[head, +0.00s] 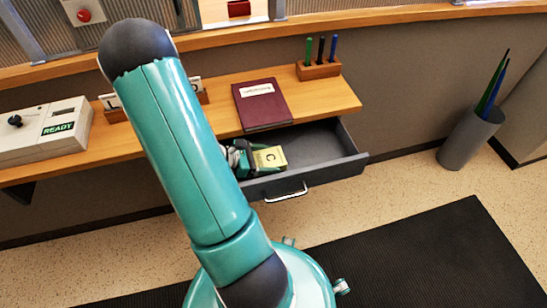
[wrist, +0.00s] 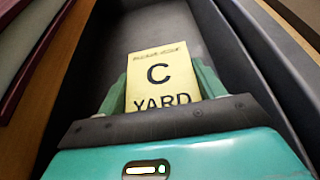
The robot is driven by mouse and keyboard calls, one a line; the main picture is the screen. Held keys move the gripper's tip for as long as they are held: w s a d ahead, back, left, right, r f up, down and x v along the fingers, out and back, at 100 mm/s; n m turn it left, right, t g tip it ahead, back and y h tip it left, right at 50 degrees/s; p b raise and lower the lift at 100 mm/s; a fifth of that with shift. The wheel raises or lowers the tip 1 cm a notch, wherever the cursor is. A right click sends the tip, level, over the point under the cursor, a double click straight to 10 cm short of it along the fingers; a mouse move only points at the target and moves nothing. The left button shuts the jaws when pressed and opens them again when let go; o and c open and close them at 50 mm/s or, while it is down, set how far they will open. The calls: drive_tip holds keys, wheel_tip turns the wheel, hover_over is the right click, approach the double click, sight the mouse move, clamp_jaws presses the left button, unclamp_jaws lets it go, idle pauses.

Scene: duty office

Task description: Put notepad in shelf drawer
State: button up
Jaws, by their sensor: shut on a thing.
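The notepad (wrist: 165,68) is a small yellow pad marked "C" and "YARD". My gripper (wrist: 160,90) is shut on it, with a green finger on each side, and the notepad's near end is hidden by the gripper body. In the head view the notepad (head: 269,158) shows within the open shelf drawer (head: 325,147), near its front. My gripper (head: 248,158) is there too, partly hidden behind my arm. The drawer is dark grey with a metal handle and is pulled out under the wooden shelf. I cannot tell whether the notepad touches the drawer floor.
A maroon book (head: 262,104) lies on the shelf (head: 225,115) above the drawer. A pen holder (head: 319,69) stands at the shelf's right end. A box marked "READY" (head: 45,130) is at the left. A grey bin (head: 468,138) stands on the floor at right.

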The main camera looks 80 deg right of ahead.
drive_tip(key=shift+s+d, duration=0.7)
drive_tip(key=shift+s, duration=0.1)
drive_tip(key=shift+s+d+f, duration=0.15)
drive_tip(key=shift+f, duration=0.45)
drive_tip(key=shift+f, duration=0.15)
drive_tip(key=o, duration=0.8)
